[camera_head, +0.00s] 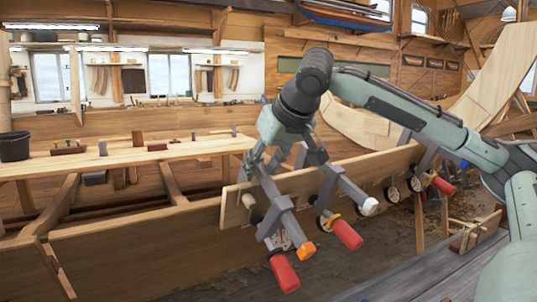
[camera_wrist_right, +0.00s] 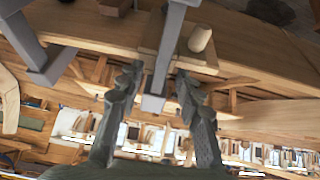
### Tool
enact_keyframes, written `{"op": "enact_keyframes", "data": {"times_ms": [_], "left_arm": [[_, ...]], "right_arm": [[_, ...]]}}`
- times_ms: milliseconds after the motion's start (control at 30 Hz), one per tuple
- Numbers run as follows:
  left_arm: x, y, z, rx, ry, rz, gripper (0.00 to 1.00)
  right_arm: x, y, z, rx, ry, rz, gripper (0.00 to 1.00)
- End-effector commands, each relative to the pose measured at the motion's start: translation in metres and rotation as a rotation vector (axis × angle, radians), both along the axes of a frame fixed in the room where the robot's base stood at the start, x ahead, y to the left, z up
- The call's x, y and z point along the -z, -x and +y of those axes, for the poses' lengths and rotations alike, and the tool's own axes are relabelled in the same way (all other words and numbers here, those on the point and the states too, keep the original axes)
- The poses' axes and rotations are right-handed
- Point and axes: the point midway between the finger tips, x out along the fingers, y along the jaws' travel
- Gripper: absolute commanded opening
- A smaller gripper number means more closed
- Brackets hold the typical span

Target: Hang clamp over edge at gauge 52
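My right gripper (camera_head: 284,162) is above the top edge of the upright plank (camera_head: 235,205), its fingers spread apart. A grey bar clamp (camera_head: 277,207) with a red handle (camera_head: 284,272) and an orange end sits at the plank's left end, just below the gripper. In the right wrist view a grey clamp bar (camera_wrist_right: 155,100) lies between the two fingers (camera_wrist_right: 158,78), with gaps visible beside it. A second clamp (camera_head: 345,187) with a red handle (camera_head: 345,235) is on the plank to the right. No gauge number is readable. My left gripper is out of view.
More clamps sit along the plank farther right, one with a red handle (camera_head: 443,185). Timber frames lie in front of the bench.

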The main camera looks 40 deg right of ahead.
Motion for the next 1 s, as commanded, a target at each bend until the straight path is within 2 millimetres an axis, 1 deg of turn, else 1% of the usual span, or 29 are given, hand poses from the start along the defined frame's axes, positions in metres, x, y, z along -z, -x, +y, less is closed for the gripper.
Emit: {"op": "enact_keyframes", "data": {"times_ms": [167,400,500,600,700,1000], "left_arm": [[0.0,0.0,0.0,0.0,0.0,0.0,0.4],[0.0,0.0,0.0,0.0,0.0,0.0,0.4],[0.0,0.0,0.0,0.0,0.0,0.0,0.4],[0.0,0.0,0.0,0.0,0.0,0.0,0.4],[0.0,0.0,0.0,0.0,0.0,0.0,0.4],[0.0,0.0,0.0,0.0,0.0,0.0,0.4]], "right_arm": [[-0.024,0.017,0.005,-0.001,0.002,-0.01,0.36],[-0.063,0.051,0.014,0.0,0.003,-0.012,0.36],[-0.075,0.062,0.017,0.0,0.003,-0.011,0.36],[-0.083,0.069,0.019,0.0,0.001,-0.009,0.36],[-0.087,0.073,0.02,0.001,0.001,-0.006,0.36],[-0.088,0.074,0.021,0.001,0.001,-0.005,0.36]]}}
